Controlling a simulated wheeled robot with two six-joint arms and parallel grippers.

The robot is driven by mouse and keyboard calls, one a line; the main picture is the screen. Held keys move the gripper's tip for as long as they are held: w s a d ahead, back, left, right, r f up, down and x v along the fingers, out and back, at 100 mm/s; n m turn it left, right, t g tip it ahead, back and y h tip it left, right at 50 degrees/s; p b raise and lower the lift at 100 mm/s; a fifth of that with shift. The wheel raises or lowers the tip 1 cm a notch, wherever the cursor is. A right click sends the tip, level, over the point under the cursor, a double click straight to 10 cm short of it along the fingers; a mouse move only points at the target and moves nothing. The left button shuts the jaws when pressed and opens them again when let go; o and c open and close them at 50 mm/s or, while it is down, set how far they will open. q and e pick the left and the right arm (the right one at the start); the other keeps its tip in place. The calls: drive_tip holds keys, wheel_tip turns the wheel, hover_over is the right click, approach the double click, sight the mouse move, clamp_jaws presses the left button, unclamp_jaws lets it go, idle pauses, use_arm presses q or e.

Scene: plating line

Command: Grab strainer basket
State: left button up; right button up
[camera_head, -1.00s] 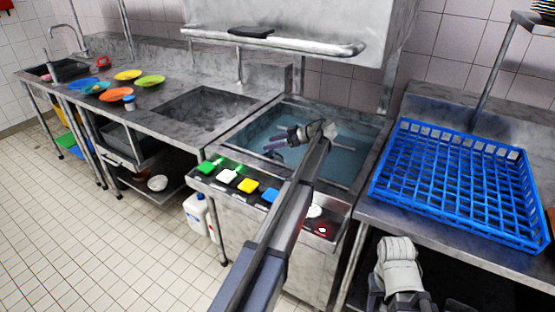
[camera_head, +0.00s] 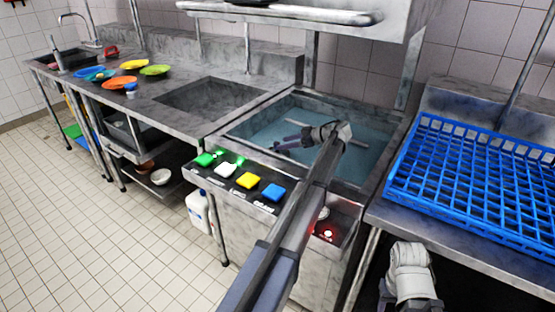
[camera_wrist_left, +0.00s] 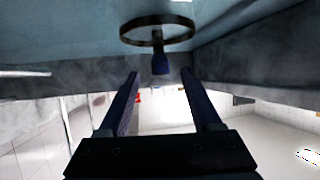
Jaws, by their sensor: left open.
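My left gripper (camera_head: 284,143) is over the water-filled sink basin (camera_head: 375,160) in the head view, its fingers pointing left. It is open and empty; the wrist view shows both fingers apart (camera_wrist_left: 162,82). Beyond the fingertips in the wrist view is a dark ring with a cross bar and a short dark blue post, which looks like the strainer basket (camera_wrist_left: 158,45). The post lines up roughly with the gap between the fingers, with no contact visible. I cannot make the basket out in the head view.
A blue rack (camera_head: 470,195) stands on the right counter. Colored plates (camera_head: 155,70) lie on the left counter.

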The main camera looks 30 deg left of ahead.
use_arm(q)
drive_tip(key=shift+b+x, duration=0.4)
drive_tip(key=shift+x, duration=0.6)
drive_tip(key=shift+a, duration=0.2)
drive_tip(key=b+x, duration=0.2)
drive_tip(key=x, duration=0.3)
drive_tip(key=shift+a, duration=0.1)
drive_tip(key=shift+r, duration=0.1)
clamp_jaws()
idle(0.4)
